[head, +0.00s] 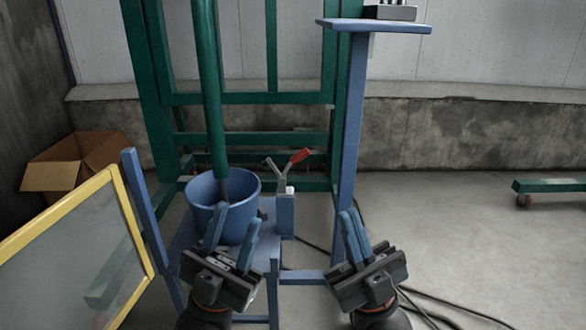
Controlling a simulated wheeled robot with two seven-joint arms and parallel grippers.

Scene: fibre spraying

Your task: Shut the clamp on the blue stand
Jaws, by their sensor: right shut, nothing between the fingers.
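The clamp (284,173) has a red handle (300,156) tilted up to the right and a grey metal arm angled up to the left, so the two form a V. It sits on top of a small blue post of the blue stand (285,215). My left gripper (238,213) is open, in front of the blue bucket and to the lower left of the clamp; its fingers hide part of the bucket and stand. My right gripper (350,214) is shut and empty, to the lower right of the clamp, apart from it.
A blue bucket (225,190) stands left of the clamp with a green pipe (210,100) reaching down into it. A blue upright (350,120) with a shelf (375,26) rises at right. A yellow-framed panel (75,255) is at left. Dark cables lie on the floor at right.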

